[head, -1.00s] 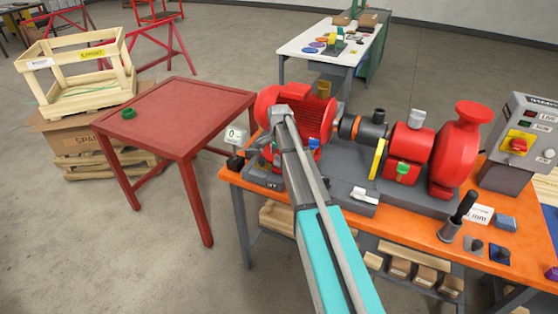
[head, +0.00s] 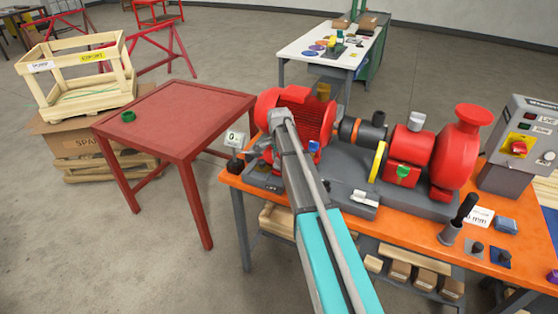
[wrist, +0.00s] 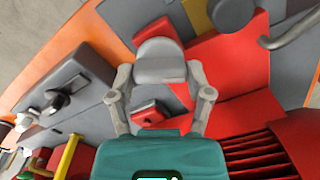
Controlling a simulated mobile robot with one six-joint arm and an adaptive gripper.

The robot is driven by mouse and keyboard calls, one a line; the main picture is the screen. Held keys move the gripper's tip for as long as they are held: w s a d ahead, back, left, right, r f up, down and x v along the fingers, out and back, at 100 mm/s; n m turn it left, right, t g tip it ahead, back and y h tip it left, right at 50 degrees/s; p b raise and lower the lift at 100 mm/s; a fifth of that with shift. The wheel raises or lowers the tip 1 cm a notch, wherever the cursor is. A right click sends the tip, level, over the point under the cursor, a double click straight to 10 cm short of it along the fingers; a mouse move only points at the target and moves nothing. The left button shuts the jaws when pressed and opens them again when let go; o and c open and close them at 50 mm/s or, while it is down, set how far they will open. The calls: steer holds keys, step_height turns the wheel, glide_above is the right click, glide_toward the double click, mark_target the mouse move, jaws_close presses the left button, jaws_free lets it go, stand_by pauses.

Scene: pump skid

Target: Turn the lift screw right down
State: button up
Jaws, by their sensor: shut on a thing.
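My gripper (wrist: 159,74) is shut on a grey, rounded knob (wrist: 160,62), which appears to be the head of the lift screw. A finger lies on each side of it in the wrist view. In the head view my gripper (head: 262,150) is at the left end of the pump skid, beside the red motor (head: 305,110), and my own arm partly covers it. The screw's shaft and the gap under the motor foot are hidden. A small gauge with a white face (head: 235,138) stands just left of the gripper; its reading is too small to tell.
The orange bench (head: 420,236) carries the skid, with a yellow coupling disc (head: 378,162), a red pump (head: 456,155) and a grey control box (head: 510,150). A black-handled tool (head: 457,218) stands at the front right. The red table (head: 180,115) at left is mostly clear.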

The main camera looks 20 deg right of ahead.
steer(key=shift+s+n, duration=0.1)
steer(key=shift+n, duration=2.8)
steer(key=o, duration=1.1)
steer(key=shift+o, duration=0.2)
steer(key=shift+m, duration=0.3)
